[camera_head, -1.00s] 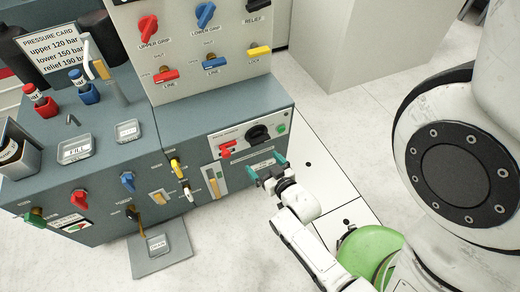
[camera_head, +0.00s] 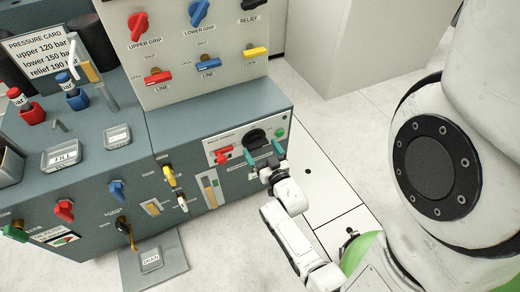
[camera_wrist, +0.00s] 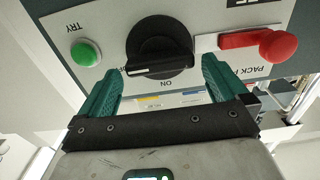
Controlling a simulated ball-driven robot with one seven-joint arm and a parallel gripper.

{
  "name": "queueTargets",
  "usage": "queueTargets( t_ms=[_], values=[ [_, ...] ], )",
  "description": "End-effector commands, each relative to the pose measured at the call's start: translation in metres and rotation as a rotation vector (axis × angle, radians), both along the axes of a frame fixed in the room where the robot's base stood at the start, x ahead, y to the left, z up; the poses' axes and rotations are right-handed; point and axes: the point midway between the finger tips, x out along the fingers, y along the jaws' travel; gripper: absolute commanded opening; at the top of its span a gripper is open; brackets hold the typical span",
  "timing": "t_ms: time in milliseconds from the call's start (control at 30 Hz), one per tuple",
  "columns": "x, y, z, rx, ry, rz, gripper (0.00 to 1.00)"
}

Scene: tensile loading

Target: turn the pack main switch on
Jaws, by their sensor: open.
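A black rotary knob (camera_head: 256,138) sits on the white front panel of the grey cabinet. In the wrist view the knob (camera_wrist: 160,45) has a bar grip with a white line, lying nearly level in the picture. OFF is partly covered at its left end, and ON is printed below it. My gripper (camera_head: 265,154) is just in front of the knob, open and empty. In the wrist view the teal fingers of my gripper (camera_wrist: 162,75) stand apart on either side of the knob's lower part, and no contact is visible.
A red lever (camera_wrist: 260,42) is close to the right finger in the wrist view, beside a partly hidden PACK label. A green TRY button (camera_wrist: 86,53) is near the left finger. Yellow and white levers (camera_head: 169,175) are farther left on the cabinet front.

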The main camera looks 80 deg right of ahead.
Motion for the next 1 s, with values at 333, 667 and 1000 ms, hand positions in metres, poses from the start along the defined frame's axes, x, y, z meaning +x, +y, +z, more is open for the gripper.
queueTargets(
  t_ms=[333,667,1000],
  values=[
    [0.011,-0.0128,-0.0006,0.002,0.001,0.0,1.0],
    [0.0109,-0.0126,-0.0003,0.001,0.001,0.0,0.84],
    [0.0108,-0.0126,-0.0002,0.001,0.001,0.0,0.55]
  ],
)
